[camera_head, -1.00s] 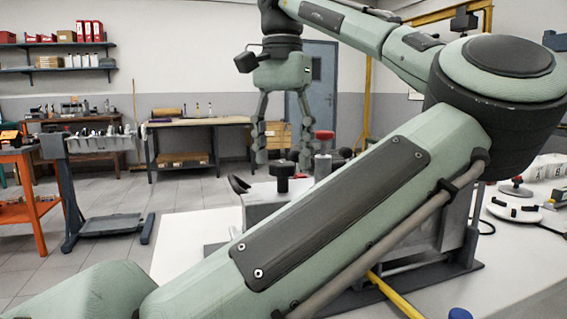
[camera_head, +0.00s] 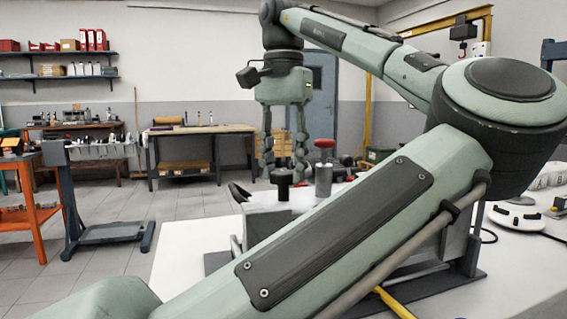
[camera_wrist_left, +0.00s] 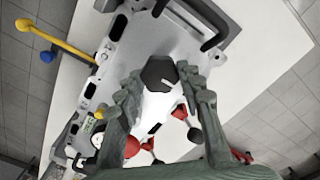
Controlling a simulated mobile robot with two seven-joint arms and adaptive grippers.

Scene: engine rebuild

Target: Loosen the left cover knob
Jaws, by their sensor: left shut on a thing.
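The left cover knob (camera_head: 282,176) is black and stands upright on the light grey engine cover (camera_head: 266,196), left of a red-topped knob (camera_head: 325,144). My left gripper (camera_head: 284,172) comes down over the black knob from above. In the left wrist view the black knob (camera_wrist_left: 158,72) sits between the two fingertips (camera_wrist_left: 160,80), and the gripper is shut on it. My left arm crosses the front of the head view and hides much of the engine. My right gripper is not in view.
A yellow rod (camera_head: 396,303) sticks out at the engine's front. Red-ended levers (camera_wrist_left: 131,147) lie close to the fingers in the wrist view. The white table top (camera_head: 185,250) is clear on the left. A white device (camera_head: 515,216) stands on the right.

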